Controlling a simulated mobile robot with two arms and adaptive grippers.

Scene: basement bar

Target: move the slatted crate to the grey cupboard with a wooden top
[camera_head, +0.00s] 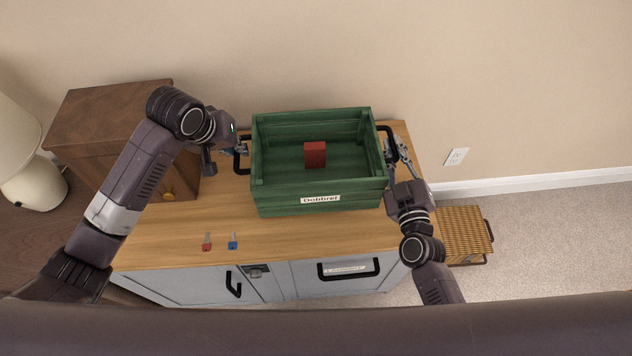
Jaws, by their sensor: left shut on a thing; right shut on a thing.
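The slatted crate (275,200) is green, with a white label on its front and a black handle at each end. A red block (315,154) lies inside it. The crate is over the wooden top of the grey cupboard (190,228); I cannot tell whether it rests there or is held just above. My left gripper (238,149) is at the crate's left handle and shut on it, partly hidden by its own wrist. My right gripper (391,152) is at the right handle and shut on it.
Two keys, one red (207,242) and one blue (233,241), lie on the wooden top in front of the crate. A brown wooden cabinet (105,115) and a lamp (25,150) stand at left. A wicker basket (462,232) is on the carpet at right.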

